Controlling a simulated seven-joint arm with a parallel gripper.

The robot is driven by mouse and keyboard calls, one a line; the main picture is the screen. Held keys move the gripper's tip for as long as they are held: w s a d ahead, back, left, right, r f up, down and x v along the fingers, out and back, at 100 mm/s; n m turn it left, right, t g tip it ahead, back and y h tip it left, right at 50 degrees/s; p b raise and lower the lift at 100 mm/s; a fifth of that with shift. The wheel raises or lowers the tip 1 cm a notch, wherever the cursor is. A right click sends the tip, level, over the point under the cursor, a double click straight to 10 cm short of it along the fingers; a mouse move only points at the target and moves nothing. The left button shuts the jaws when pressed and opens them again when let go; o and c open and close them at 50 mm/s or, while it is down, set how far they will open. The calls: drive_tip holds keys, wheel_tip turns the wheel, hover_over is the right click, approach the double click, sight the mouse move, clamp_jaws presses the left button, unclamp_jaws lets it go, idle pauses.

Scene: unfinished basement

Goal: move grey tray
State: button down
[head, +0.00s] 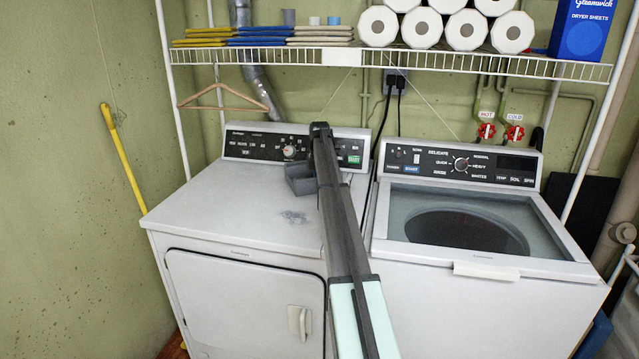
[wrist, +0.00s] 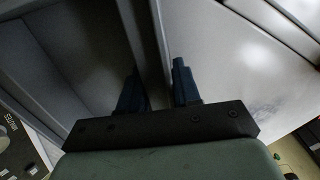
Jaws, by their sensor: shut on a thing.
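The grey tray (head: 300,181) is on top of the dryer, towards the back near its control panel. It looks small and box-like, and its right part is hidden behind my arm. In the wrist view the tray (wrist: 75,55) fills the upper left, close to the camera. My gripper (wrist: 157,78) has one dark finger on each side of the tray's wall and is shut on it. In the head view my arm hides the fingers. I cannot tell whether the tray touches the dryer top.
The white dryer top (head: 215,205) is mostly clear, with a grey smudge (head: 293,216) in front of the tray. The washer (head: 480,240) stands to the right. A wire shelf (head: 400,60) with paper rolls and folded cloths hangs above. A hanger (head: 222,98) hangs at left.

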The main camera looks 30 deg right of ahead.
drive_tip(key=shift+a, duration=0.2)
drive_tip(key=shift+a, duration=1.2)
drive_tip(key=c, duration=0.7)
unclamp_jaws()
wheel_tip(320, 180, up, 14)
drive_tip(key=shift+f, duration=0.1)
